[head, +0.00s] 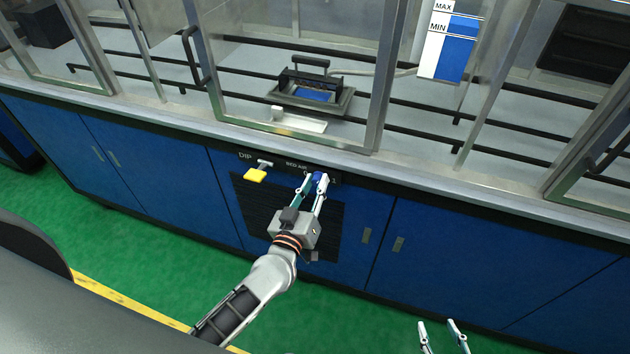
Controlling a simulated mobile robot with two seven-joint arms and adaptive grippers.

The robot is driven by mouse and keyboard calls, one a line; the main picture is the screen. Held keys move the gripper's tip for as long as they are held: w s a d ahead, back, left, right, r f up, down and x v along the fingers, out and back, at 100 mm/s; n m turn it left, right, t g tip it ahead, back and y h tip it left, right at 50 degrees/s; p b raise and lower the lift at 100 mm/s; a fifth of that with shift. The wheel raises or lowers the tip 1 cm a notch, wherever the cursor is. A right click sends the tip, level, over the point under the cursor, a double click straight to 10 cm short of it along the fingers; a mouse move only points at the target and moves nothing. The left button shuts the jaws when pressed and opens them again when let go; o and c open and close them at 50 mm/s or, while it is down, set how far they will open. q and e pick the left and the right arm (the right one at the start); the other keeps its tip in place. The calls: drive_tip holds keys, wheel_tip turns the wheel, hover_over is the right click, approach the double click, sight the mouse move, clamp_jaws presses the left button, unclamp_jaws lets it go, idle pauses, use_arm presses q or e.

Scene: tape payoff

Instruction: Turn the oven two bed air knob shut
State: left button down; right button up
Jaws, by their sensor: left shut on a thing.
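A blue knob (319,178) sits on the black label strip (282,166) under the counter's front edge, just right of the words "BED AIR". My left gripper (315,181) reaches up from the lower left and is shut on this knob. Its fingers hide much of the knob and part of the marks beside it, so its exact turn is hard to read. My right gripper (441,330) shows only its two fingertips at the bottom edge. They are apart with nothing between them, well away from the panel.
A dark louvred grille (258,205) lies below. Blue cabinet doors (440,255) flank it. Above are a metal counter edge, black rails and framed glass. Green floor in front is open.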

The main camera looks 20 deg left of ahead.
use_arm(q)
drive_tip(key=n+p, duration=0.1)
drive_tip(key=n, duration=0.1)
drive_tip(key=shift+r+n, duration=0.1)
drive_tip(key=shift+n, duration=0.3)
drive_tip(key=n+p, duration=0.1)
drive_tip(key=n, duration=0.2)
drive_tip(key=shift+a+n, duration=0.1)
drive_tip(key=shift+n, duration=0.2)
drive_tip(key=n+p, duration=0.1)
drive_tip(key=n, duration=0.2)
drive_tip(key=shift+n, duration=0.3)
drive_tip(key=shift+f+n, duration=0.2)
drive_tip(key=shift+n, duration=1.7)
drive_tip(key=c, duration=1.8)
unclamp_jaws()
